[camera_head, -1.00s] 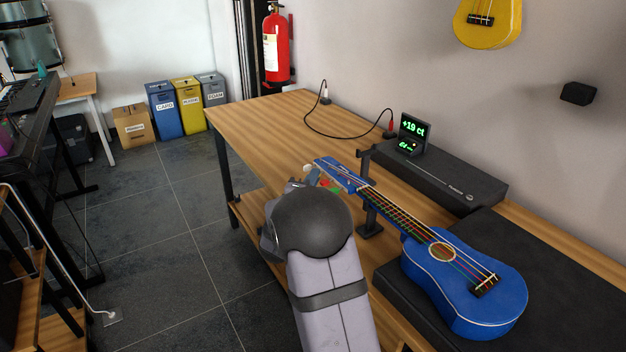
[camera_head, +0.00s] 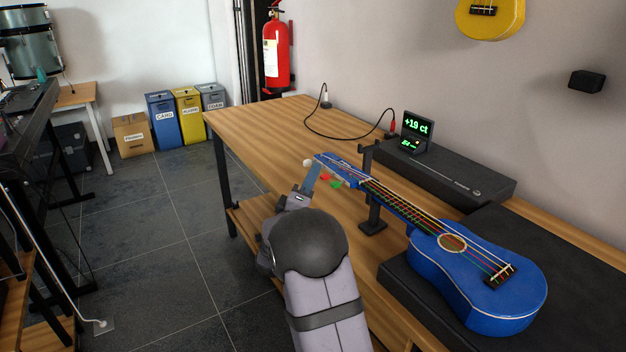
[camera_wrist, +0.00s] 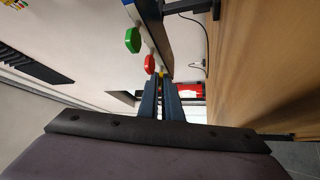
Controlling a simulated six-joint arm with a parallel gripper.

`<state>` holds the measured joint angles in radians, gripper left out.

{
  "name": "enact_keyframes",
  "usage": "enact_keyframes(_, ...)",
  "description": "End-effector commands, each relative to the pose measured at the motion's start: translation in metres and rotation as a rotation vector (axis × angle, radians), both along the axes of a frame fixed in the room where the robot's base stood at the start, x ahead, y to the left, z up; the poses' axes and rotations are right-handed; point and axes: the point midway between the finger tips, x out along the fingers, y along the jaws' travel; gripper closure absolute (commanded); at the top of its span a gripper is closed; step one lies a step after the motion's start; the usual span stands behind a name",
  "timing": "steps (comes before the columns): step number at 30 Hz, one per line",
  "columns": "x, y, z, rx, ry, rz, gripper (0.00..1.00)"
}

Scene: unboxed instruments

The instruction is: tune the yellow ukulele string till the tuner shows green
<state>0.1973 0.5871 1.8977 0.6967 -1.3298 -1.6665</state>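The blue ukulele (camera_head: 481,295) lies on its back, its neck resting on a black stand (camera_head: 373,226). Coloured strings run along it. On the near side of the headstock (camera_head: 343,166) are a green peg (camera_wrist: 132,40) and a red peg (camera_wrist: 149,64). Something small and yellow, apparently the yellow peg (camera_wrist: 162,73), shows at the tips of my gripper (camera_wrist: 161,86), between the two fingers. A narrow gap shows between the fingers; contact with the peg cannot be made out. In the head view my gripper (camera_head: 311,176) is beside the headstock's end. The tuner (camera_head: 417,127) reads +19 ct in green digits.
The ukulele body lies on a black mat (camera_head: 408,284) on the wooden workbench (camera_head: 270,125). A long black case (camera_head: 462,178) sits behind the neck, by the tuner. A black cable (camera_head: 330,136) loops on the bench, whose left part is clear.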

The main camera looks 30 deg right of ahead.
Motion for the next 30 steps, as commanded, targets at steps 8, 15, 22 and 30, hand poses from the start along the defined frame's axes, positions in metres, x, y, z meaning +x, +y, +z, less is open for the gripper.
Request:
enact_keyframes(8,0.000,0.000,0.000,0.000,0.001,0.000,0.76)
enact_keyframes(15,0.000,0.000,0.000,-0.001,0.002,0.000,0.76)
enact_keyframes(22,-0.008,0.012,-0.004,0.000,0.003,0.002,0.76)
enact_keyframes(30,-0.030,0.040,-0.013,0.000,0.003,0.003,0.76)
